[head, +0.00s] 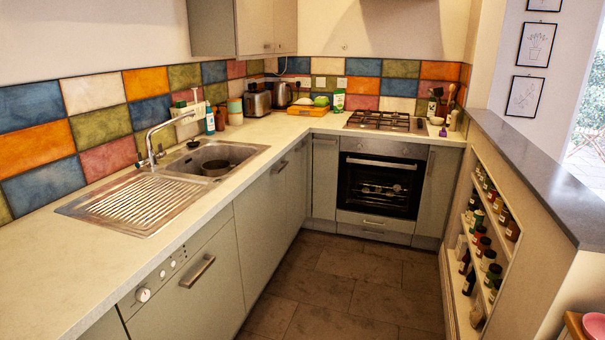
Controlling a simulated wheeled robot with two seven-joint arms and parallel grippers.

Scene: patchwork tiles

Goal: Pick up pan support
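The pan support (380,119) is a dark metal grate. It sits on the gas hob (416,126) set in the counter at the back, above the oven. It is small and far off in the head view, so its separate parts are hard to tell. Nothing stands on the grate that I can make out. Neither of my grippers shows in the head view.
An oven (380,185) with a dark glass door is under the hob. A sink (212,158) with a dark pot is on the left counter. An orange board (308,110) lies left of the hob. Utensils stand right of it. The tiled floor (325,280) is clear.

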